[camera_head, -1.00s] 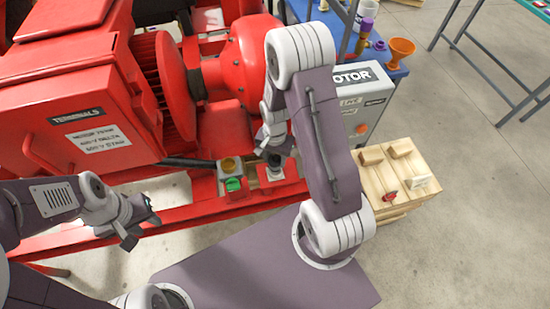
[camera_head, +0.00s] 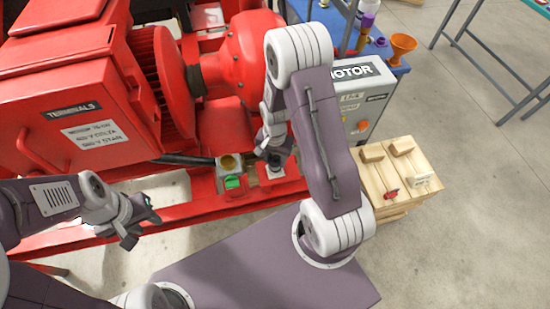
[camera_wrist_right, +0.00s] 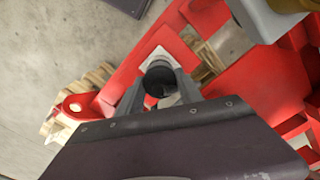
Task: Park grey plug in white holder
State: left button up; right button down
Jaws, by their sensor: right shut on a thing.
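The grey plug (camera_wrist_right: 158,78) shows as a dark round body between the fingers of my right gripper (camera_wrist_right: 165,88) in the right wrist view, and the gripper is shut on it. In the head view my right gripper (camera_head: 274,158) points down over the red skid rail. The white holder (camera_wrist_right: 150,62) shows partly as a pale square plate behind the plug, and in the head view as a pale patch (camera_head: 274,173) just below the gripper. I cannot tell whether the plug touches it. My left gripper (camera_head: 140,222) is open and empty above the rail at left.
A box with a green button (camera_head: 232,182) stands just left of the right gripper. The red terminal box (camera_head: 70,95) and motor fill the upper left. A grey motor control box (camera_head: 362,100) and wooden blocks (camera_head: 395,175) stand at right.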

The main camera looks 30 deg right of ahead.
jog(key=shift+f+b, duration=0.4)
jog(key=shift+f, duration=0.25)
jog(key=c, duration=0.7)
grip_release()
notch_tip(320, 180, up, 9)
jog(key=shift+r+p, duration=0.1)
jog(key=shift+p, duration=0.75)
